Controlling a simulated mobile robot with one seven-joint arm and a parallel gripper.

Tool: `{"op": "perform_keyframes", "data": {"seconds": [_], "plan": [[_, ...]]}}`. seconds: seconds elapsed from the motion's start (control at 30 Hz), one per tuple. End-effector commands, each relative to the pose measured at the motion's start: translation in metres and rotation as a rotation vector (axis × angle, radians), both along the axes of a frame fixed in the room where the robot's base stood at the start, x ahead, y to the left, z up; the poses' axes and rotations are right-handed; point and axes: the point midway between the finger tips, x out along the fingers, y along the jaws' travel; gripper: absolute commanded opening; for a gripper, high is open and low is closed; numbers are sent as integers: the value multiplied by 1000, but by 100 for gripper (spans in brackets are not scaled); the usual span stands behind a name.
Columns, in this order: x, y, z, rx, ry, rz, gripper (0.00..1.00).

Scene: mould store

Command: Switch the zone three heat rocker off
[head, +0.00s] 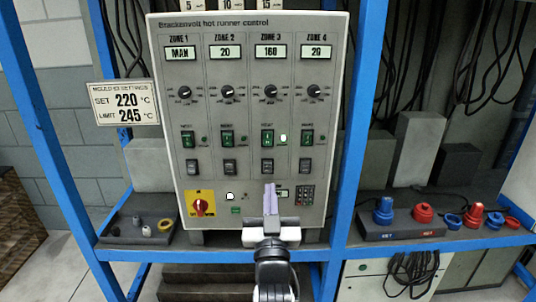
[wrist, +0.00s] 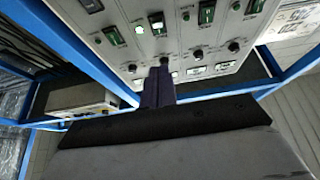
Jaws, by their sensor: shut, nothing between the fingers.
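The control panel (head: 240,120) has columns for zones 1 to 4. The green zone three heat rocker (head: 267,138) sits in the third column under its dial, with a lit white lamp (head: 283,138) at its right. In the wrist view the panel is upside down; there the rocker (wrist: 157,24) is at the top, beside the lit lamp (wrist: 139,29). My gripper (head: 269,187) is shut and empty, its tips in front of the panel and below the rocker in the head view. In the wrist view the closed fingers (wrist: 159,72) overlap the panel's dial row. I cannot tell their gap to the panel.
Similar green rockers flank it: zone two (head: 227,138) and zone four (head: 307,137). A black zone three rocker (head: 267,166) is just below. A red rotary switch (head: 200,206) is at lower left. Blue rack posts (head: 361,110) stand beside the panel.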

Motion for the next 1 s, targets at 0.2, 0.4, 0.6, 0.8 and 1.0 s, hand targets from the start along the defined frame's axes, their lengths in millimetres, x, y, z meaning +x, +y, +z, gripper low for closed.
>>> {"op": "perform_keyframes", "data": {"seconds": [0.2, 0.4, 0.6, 0.8, 1.0], "plan": [[1, 1, 2, -1, -2, 2, 0], [20, 1, 15, -2, -4, 2, 0], [58, -1, 35, -2, -5, 4, 0], [95, -2, 50, -1, -2, 3, 0], [119, -3, 38, -1, -2, 2, 0]]}}
